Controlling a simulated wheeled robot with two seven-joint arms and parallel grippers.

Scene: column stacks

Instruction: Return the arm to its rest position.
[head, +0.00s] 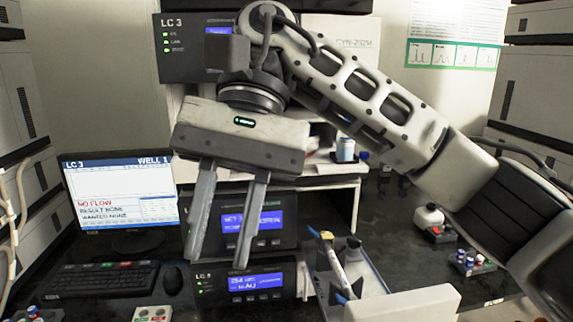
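My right arm (370,110) comes in from the right edge, raised and bent, with its wrist high in the middle of the view. My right gripper (217,260) hangs from it and points down, tilted slightly. Its two long grey fingers are apart and I see nothing held between them. They hang in front of the LC 3 instrument stack, and hide part of its lower modules. Whether the fingertips touch anything I cannot tell. My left gripper is not in view.
A monitor (122,192) reading "NO FLOW" and a black keyboard (100,280) stand at left. A lower LC 3 module (245,283) with a blue display is behind the fingers.

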